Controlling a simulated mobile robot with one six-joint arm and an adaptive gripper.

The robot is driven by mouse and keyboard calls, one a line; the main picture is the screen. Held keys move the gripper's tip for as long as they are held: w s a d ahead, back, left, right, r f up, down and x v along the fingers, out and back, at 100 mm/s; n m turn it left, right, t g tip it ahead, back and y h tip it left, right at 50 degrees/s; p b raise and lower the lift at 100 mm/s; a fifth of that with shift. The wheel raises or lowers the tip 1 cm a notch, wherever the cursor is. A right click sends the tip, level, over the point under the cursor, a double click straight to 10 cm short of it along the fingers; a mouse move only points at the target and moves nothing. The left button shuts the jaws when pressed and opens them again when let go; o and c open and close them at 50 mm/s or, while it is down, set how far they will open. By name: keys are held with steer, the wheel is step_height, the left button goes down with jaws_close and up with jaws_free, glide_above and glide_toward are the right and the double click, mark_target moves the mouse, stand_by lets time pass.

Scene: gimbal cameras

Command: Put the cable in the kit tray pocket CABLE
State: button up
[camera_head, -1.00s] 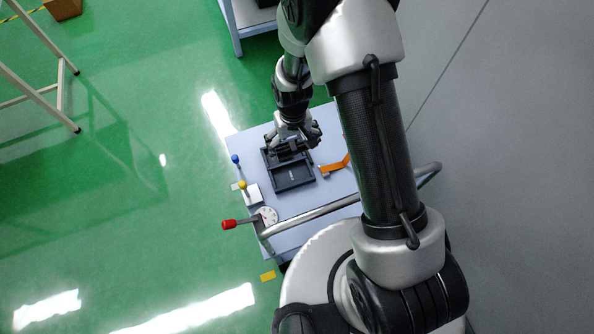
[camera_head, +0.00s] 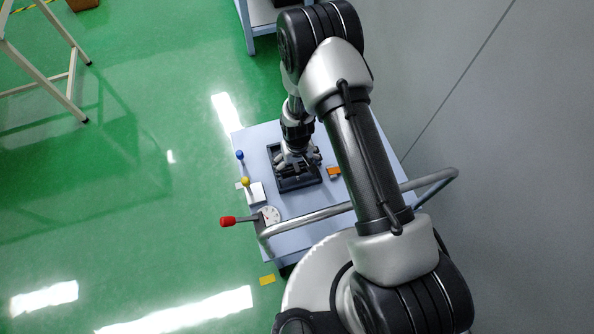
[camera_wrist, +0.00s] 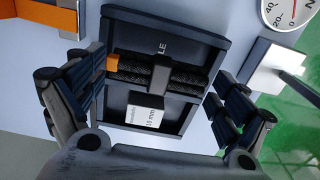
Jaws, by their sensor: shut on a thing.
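The dark kit tray (camera_head: 300,187) lies on the light blue cart top, and my gripper (camera_head: 297,160) is over it. In the wrist view the tray (camera_wrist: 222,25) has a pocket with the letters "LE" showing; the rest of its name is hidden. The cable (camera_wrist: 185,77), a black braided bundle with a dark strap and an orange end at left, spans between the fingers of my gripper (camera_wrist: 155,70). The fingers close on its two ends. The cable lies across the pocket in this view; its height above the floor is unclear. A white "10 mm" label (camera_wrist: 143,117) shows just below it.
An orange piece (camera_head: 334,171) lies right of the tray, partly hidden by my arm. Left are a white block (camera_head: 257,193), a round dial (camera_head: 269,215) and blue (camera_head: 239,155), yellow (camera_head: 245,182) and red (camera_head: 227,221) knobs. A metal rail (camera_head: 310,217) crosses the cart's near side.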

mark_target(297, 168)
steer(key=shift+f+b, duration=0.4)
steer(key=shift+f, duration=1.2)
steer(key=shift+f, duration=0.1)
steer(key=shift+f, duration=0.15)
steer(key=o, duration=0.8)
steer(key=shift+c, duration=0.2)
